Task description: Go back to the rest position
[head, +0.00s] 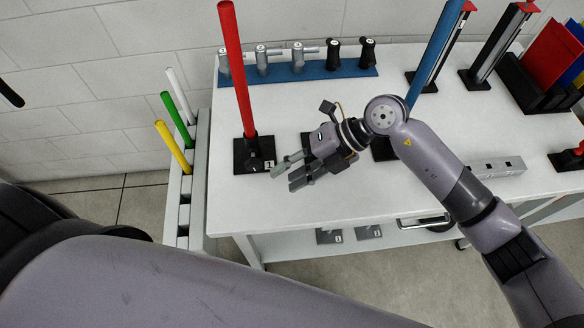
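My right gripper (283,180) hangs over the left part of the white table (350,205), just right of the black base of a red rod (238,70). Its two fingers point left and stand apart, with nothing seen between them. The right arm comes in from the lower right and crosses above the table. A large link of my own arm fills the lower left. My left gripper does not show.
A blue rod (437,45) rises behind my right arm. A blue rack (296,74) with several tools stands at the back. A narrow grey rack (200,172) holds white, green and yellow rods. Book-like red and blue panels (551,57) stand far right.

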